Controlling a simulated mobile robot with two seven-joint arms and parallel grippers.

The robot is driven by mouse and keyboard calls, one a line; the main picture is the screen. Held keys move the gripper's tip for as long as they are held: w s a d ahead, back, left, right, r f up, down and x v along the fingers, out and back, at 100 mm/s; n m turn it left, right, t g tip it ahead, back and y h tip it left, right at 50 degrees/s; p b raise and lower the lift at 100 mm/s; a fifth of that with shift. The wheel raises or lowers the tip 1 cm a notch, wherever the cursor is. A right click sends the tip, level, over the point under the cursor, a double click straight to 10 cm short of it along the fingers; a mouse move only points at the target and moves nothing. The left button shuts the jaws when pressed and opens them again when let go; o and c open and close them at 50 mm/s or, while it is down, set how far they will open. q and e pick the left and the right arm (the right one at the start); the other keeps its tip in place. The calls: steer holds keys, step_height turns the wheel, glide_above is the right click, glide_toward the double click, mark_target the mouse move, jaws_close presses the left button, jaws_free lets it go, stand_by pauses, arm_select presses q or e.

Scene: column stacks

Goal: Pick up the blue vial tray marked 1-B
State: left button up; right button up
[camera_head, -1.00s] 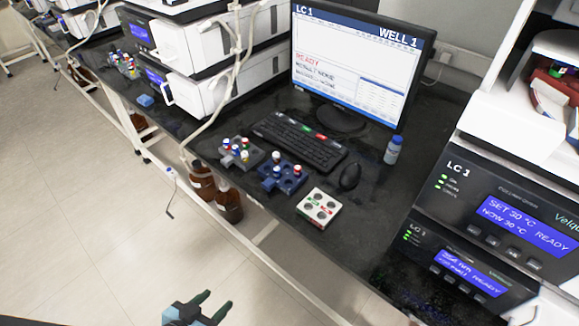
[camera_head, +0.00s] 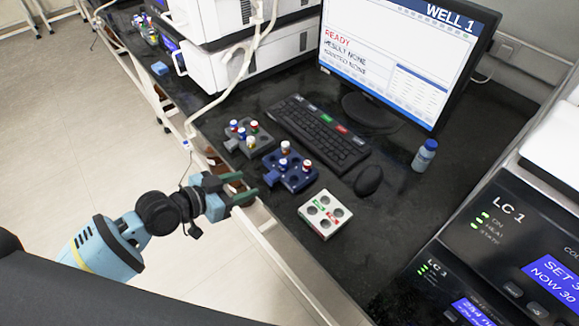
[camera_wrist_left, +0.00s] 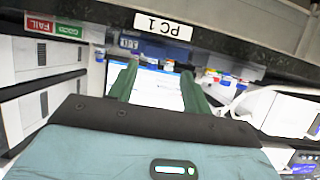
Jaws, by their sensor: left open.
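The blue vial tray (camera_head: 297,181) lies near the front edge of the black bench, between a grey tray and a white tray. It holds a few capped vials and has a tab on its left side. Its marking is too small to read in the head view. My left gripper (camera_head: 248,187) is open and empty, just off the bench's front edge, to the left of the blue tray and apart from it. In the left wrist view, the blue tray (camera_wrist_left: 150,46) shows ahead, beyond my open green fingers (camera_wrist_left: 155,85). My right gripper is not in view.
A grey tray (camera_head: 246,144) with coloured vials is behind the blue one. A white tray (camera_head: 324,213) with red and green labels is in front. A keyboard (camera_head: 316,134), mouse (camera_head: 368,180) and blue-capped bottle (camera_head: 424,156) stand behind. Bare bench lies right of the white tray.

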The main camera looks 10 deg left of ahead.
mark_target(267, 180)
arm_select(q)
steer(key=shift+s+d+x, duration=0.1)
steer(key=shift+x, duration=1.05)
steer(key=shift+s+d+x, duration=0.1)
steer(key=shift+d+x, duration=0.05)
steer(key=shift+x, duration=1.05)
steer(key=shift+s+d+x, duration=0.1)
steer(key=shift+x, duration=1.05)
steer(key=c, duration=0.9)
